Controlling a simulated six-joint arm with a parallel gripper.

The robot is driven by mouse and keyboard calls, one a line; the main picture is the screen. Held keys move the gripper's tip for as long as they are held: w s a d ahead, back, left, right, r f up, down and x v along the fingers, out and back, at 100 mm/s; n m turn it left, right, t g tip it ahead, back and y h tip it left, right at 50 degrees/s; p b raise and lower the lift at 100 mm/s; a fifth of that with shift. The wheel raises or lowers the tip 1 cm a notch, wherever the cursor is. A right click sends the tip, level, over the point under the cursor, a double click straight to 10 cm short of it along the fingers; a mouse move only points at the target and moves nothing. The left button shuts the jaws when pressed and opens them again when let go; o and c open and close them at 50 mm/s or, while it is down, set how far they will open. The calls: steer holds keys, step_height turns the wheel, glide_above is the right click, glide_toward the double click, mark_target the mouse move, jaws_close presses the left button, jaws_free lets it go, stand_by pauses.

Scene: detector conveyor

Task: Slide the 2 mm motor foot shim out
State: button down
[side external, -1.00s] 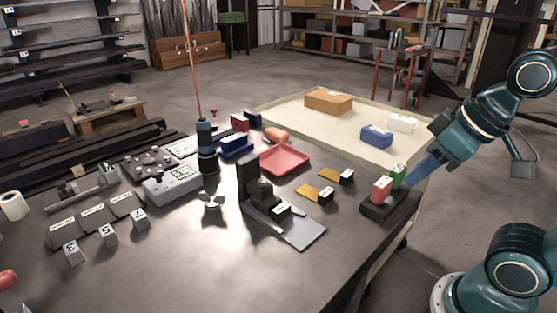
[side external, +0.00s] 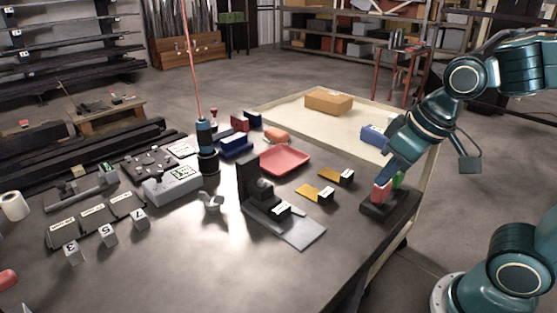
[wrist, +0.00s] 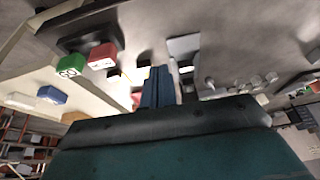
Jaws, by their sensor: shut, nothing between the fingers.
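The dark motor stand (side external: 250,182) stands on a grey base plate (side external: 305,234) in the middle of the bench. A small dark block with a white label (side external: 281,211) sits at its foot; I cannot tell whether this is the 2 mm shim's handle. Two yellow strips with dark labelled ends, a near one (side external: 308,191) and a far one (side external: 331,173), lie flat to the right of the stand. My gripper (side external: 386,176) is shut and empty, right of the strips, by the red button block. Its closed fingers also show in the wrist view (wrist: 158,74).
A red block (side external: 379,193) and a green block (side external: 398,180) stand on a dark base, partly covered by my gripper. A red tray (side external: 285,160) lies behind the strips. A spinner (side external: 211,204) stands left of the motor stand.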

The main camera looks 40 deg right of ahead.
mark_target(282, 205)
steer(key=w+a+f, duration=0.1)
steer(key=w+f, duration=0.1)
steer(key=f, duration=0.2)
steer(key=w+a+f+g, duration=0.1)
steer(key=w+a+f, duration=0.1)
steer(key=w+f, duration=0.1)
steer(key=w+a+f+g, duration=0.1)
steer(key=w+a+f, duration=0.1)
steer(key=f, duration=0.3)
steer(key=shift+w+a, duration=0.1)
steer(key=shift+w, duration=0.6)
steer(key=shift+w, duration=0.1)
steer(key=w, duration=1.2)
steer(key=shift+s+f, duration=0.15)
steer(key=shift+f, duration=0.7)
steer(key=shift+f, duration=0.1)
steer(key=shift+s+g, duration=0.1)
steer(key=shift+g, duration=0.2)
